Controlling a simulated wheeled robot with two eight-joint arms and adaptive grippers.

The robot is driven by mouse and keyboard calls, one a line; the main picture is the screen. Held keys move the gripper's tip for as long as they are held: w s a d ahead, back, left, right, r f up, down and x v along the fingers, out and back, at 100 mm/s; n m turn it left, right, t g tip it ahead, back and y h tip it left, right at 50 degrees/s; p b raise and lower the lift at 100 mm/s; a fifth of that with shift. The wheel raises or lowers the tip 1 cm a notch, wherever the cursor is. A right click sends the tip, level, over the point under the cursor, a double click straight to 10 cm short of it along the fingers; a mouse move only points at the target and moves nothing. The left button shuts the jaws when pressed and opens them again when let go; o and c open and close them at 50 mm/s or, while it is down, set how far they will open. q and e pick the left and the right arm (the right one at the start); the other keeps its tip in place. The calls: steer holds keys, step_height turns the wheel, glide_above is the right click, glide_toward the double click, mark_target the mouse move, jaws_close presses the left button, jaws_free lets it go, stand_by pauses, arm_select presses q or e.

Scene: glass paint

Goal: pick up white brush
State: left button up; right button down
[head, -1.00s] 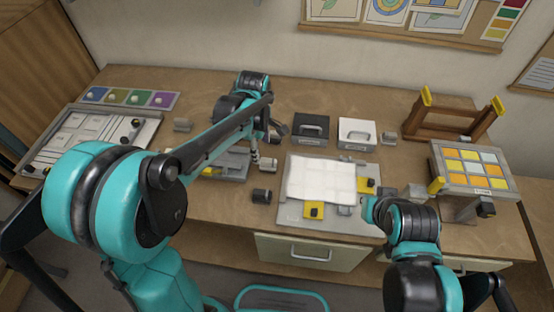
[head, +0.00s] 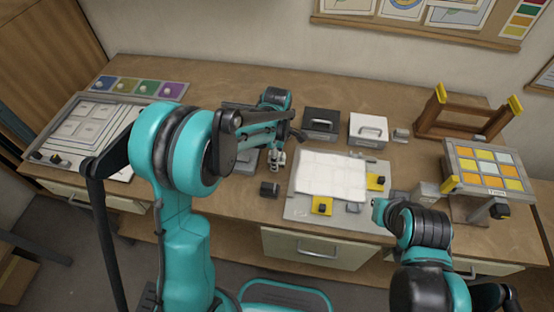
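A white block with a grey handle (head: 368,128) stands toward the back of the table, beside a similar dark block (head: 321,124). I cannot tell whether the white block is the white brush; no other clear white brush shows. My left gripper (head: 276,161) hangs over the table, left of the white padded sheet (head: 332,176) and in front of the dark block, apart from the white block. Its fingers are too small to tell whether they are open, and I see nothing held. My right arm comes in at lower right; its gripper is not clearly visible.
A small dark block (head: 269,189) sits left of the grey board (head: 300,211), which carries the sheet and yellow blocks. A tile rack (head: 487,168) and wooden frame (head: 470,117) stand at right. A tray (head: 84,130) and coloured palette (head: 139,87) lie at left.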

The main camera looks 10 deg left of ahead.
arm_select(q)
steer(key=c, duration=1.3)
steer(key=shift+o, duration=0.2)
steer(key=shift+r, duration=0.15)
step_height(320, 180, up, 4)
steer(key=shift+r+p, duration=0.25)
steer(key=shift+p, duration=0.6)
steer(key=s+d+r+p, duration=0.2)
steer(key=d+r, duration=0.4)
steer(key=d, duration=0.5)
steer(key=shift+s+d+r, duration=0.15)
steer(key=shift+s, duration=0.3)
